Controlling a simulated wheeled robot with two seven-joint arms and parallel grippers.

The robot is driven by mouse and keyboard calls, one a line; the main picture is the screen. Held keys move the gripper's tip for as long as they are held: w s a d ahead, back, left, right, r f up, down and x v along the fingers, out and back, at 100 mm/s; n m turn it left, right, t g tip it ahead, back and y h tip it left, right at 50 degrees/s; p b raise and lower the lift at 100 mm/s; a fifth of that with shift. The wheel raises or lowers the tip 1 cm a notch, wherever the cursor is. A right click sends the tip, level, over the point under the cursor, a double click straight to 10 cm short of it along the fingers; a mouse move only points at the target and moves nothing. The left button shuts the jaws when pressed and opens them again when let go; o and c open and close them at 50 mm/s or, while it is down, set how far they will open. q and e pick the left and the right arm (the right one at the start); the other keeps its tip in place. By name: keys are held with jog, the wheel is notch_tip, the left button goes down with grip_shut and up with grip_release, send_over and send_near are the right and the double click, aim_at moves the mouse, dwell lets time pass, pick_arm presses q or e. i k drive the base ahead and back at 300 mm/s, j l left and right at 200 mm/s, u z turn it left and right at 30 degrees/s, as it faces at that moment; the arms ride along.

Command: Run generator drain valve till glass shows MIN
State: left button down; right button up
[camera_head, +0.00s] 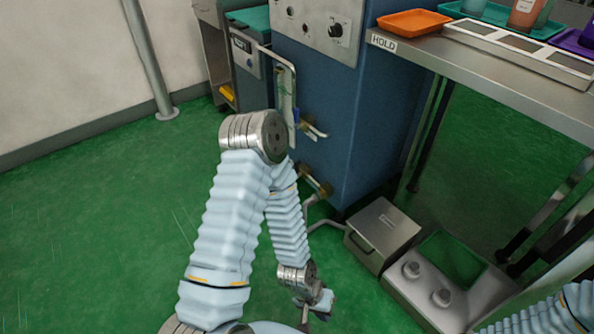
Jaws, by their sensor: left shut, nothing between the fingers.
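The blue generator cabinet (345,120) stands at the upper middle. Its sight glass (287,92) is on the left face inside a metal guard; my arm covers its lower end, and the level and MIN mark are too small to read. One brass valve with a lever (314,129) sits beside the glass. A lower brass valve (316,181) is near the cabinet's foot, partly behind my left arm; I cannot tell its setting. My left gripper (318,305) is shut and empty, low in front of the cabinet and apart from both valves. My right gripper is out of view.
A grey metal box (382,234) and a grey unit with two round knobs (438,290) stand on the green floor right of my left gripper. A steel table (500,85) with trays is at the upper right. The left floor is clear up to a pole (150,60).

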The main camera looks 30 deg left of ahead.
aim_at(296, 166)
jog(key=i+j, duration=0.1)
jog(key=j, duration=0.25)
jog(key=i+j, duration=0.15)
jog(key=j, duration=0.2)
jog(key=i+j, duration=0.1)
jog(key=j, duration=0.2)
jog(key=i+l, duration=0.25)
jog(key=i, duration=0.25)
